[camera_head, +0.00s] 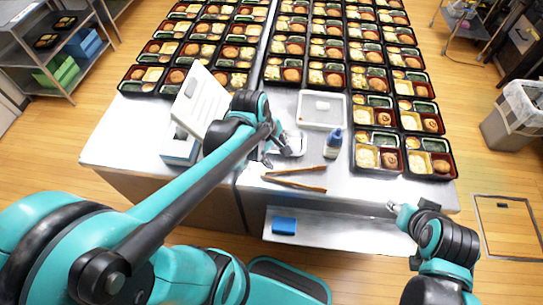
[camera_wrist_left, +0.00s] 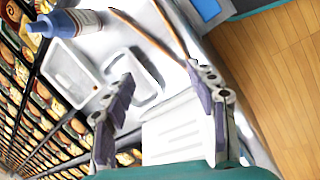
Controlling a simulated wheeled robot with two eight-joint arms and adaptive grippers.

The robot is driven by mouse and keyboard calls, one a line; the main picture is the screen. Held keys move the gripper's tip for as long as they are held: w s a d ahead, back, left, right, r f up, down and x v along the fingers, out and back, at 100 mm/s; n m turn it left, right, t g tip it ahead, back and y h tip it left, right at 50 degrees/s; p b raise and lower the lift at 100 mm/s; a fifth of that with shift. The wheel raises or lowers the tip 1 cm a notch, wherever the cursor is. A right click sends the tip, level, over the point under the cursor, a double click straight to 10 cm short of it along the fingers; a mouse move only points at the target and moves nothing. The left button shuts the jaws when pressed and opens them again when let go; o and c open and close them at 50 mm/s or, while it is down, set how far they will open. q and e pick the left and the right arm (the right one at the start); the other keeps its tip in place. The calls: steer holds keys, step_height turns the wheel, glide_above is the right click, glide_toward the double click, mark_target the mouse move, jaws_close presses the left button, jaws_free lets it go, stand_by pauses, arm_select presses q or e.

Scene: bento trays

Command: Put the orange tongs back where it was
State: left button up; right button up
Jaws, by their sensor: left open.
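The orange-brown tongs (camera_head: 297,171) lie on the steel table near its front edge, with their two arms spread apart. They also show at the top of the left wrist view (camera_wrist_left: 143,34). My left gripper (camera_head: 277,152) is open and empty, above the table just behind and left of the tongs, over a small white tray (camera_head: 296,146). In the left wrist view its fingers (camera_wrist_left: 163,80) are spread with that tray beyond them. My right gripper (camera_head: 397,208) is at the front right, away from the tongs; its opening is too small to tell.
A blue-capped bottle (camera_head: 333,144) stands right of the tongs. A larger white tray (camera_head: 320,124) lies behind it. A white box with a raised lid (camera_head: 202,100) is at the left. Rows of filled bento trays cover the back. A blue block (camera_head: 284,225) lies on the lower shelf.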

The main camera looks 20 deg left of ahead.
arm_select(q)
steer(key=s+r+m+t+y, duration=0.1)
steer(key=s+r+m+t, duration=0.3)
steer(key=m, duration=1.1)
steer(key=shift+s+d+r+m+y, duration=0.15)
steer(key=shift+s+r+m+y, duration=0.15)
steer(key=shift+s+r, duration=0.65)
step_height(320, 180, down, 6)
steer(key=b, duration=0.6)
